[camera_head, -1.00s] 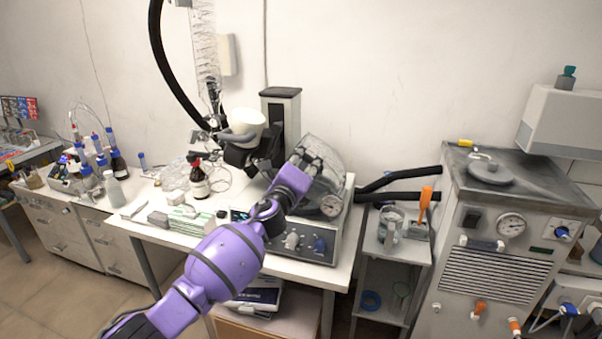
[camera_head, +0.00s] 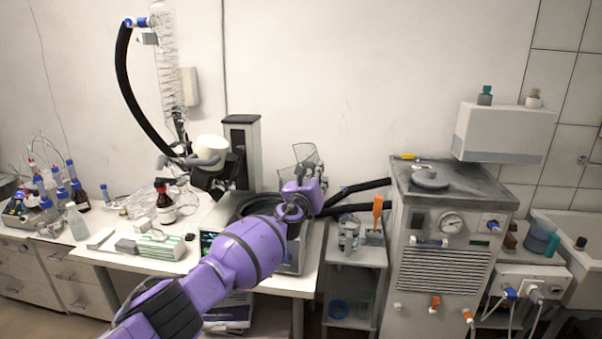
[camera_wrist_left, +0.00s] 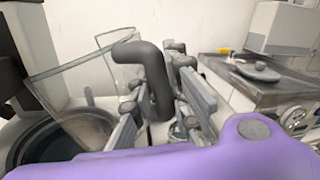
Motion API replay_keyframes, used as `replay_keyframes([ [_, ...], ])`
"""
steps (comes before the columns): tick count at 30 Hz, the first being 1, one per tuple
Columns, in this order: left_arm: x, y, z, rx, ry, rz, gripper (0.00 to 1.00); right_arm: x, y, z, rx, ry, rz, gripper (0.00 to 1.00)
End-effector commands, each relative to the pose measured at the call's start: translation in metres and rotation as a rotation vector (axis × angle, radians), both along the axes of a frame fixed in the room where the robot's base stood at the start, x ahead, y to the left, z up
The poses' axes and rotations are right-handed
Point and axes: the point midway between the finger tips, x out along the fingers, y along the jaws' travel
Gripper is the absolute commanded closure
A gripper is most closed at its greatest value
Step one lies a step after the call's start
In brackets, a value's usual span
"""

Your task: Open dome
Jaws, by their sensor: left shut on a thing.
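The clear dome (camera_head: 306,153) stands tipped up at the right of its round basin, mostly hidden behind my left gripper in the head view. In the left wrist view the clear dome wall (camera_wrist_left: 70,82) rises beside the open dark basin (camera_wrist_left: 45,143). A dark curved handle (camera_wrist_left: 150,70) runs between the fingers of my left gripper (camera_wrist_left: 160,100), which is shut on it. In the head view my left gripper (camera_head: 316,183) is at the dome's right side. The dark basin rim (camera_head: 258,203) shows uncovered. My right gripper is not in view.
A grey machine with a gauge (camera_head: 451,223) and a small shelf (camera_head: 355,253) stand to the right.

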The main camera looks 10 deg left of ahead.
Motion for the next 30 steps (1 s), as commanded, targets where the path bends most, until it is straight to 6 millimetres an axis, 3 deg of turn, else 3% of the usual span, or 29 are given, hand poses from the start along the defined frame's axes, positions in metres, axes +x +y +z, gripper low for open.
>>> replay_keyframes([
  [6,-0.001,-0.023,-0.01,0.125,-0.002,0.0,1.0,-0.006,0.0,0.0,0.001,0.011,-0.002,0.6],
  [12,-0.001,-0.033,-0.016,0.186,-0.004,0.0,1.0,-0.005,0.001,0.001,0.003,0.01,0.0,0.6],
  [28,-0.001,-0.036,-0.02,0.208,-0.003,0.001,1.0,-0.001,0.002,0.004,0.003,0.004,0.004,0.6],
  [29,-0.001,-0.036,-0.02,0.208,-0.003,0.001,0.83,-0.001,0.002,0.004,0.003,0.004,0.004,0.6],
  [30,-0.002,-0.036,-0.02,0.207,-0.003,0.001,0.78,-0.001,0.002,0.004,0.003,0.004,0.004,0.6],
])
